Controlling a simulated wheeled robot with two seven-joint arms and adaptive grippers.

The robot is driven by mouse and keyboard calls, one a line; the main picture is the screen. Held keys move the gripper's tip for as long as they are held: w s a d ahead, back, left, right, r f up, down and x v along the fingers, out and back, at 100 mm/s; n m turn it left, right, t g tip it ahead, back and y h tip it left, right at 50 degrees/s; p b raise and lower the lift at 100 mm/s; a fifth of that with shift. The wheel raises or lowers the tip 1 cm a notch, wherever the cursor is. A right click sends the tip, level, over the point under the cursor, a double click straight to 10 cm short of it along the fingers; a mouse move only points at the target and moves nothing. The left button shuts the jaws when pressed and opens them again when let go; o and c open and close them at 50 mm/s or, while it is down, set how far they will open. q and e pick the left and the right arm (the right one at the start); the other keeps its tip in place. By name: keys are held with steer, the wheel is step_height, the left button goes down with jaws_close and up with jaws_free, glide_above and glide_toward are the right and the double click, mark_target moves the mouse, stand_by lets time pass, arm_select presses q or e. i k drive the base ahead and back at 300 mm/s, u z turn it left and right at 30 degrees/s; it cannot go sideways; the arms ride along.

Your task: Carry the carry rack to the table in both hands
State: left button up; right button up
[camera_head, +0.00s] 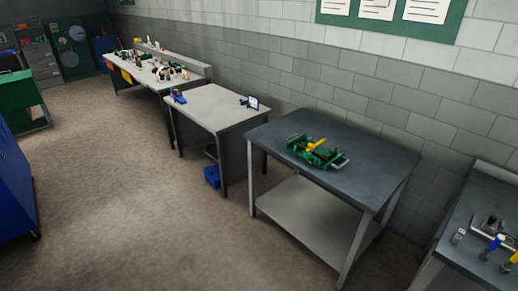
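The carry rack (328,158) is green with a grey handle at each end. It sits on the dark top of a steel table (368,169) right of the middle, near the wall side. A yellow item (316,145) lies in or across it; what else is in it is too small to tell. Neither of my grippers is in view, and nothing touches the rack.
A lighter table (212,106) stands left of the dark one, with small items on top and a blue object (212,176) low beneath. A long cluttered bench (150,76) is farther back. Another bench (462,256) with tools is at right. Open floor (130,215) lies at left.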

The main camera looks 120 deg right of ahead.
mark_target(227, 109)
steer(key=z, duration=3.95)
steer(key=k, duration=0.55)
steer(key=u, duration=1.05)
steer(key=i, duration=1.6)
steer(key=z, duration=0.45)
steer(key=i, duration=0.95)
steer(key=z, duration=1.4)
steer(key=i, duration=0.7)
steer(key=z, duration=0.6)
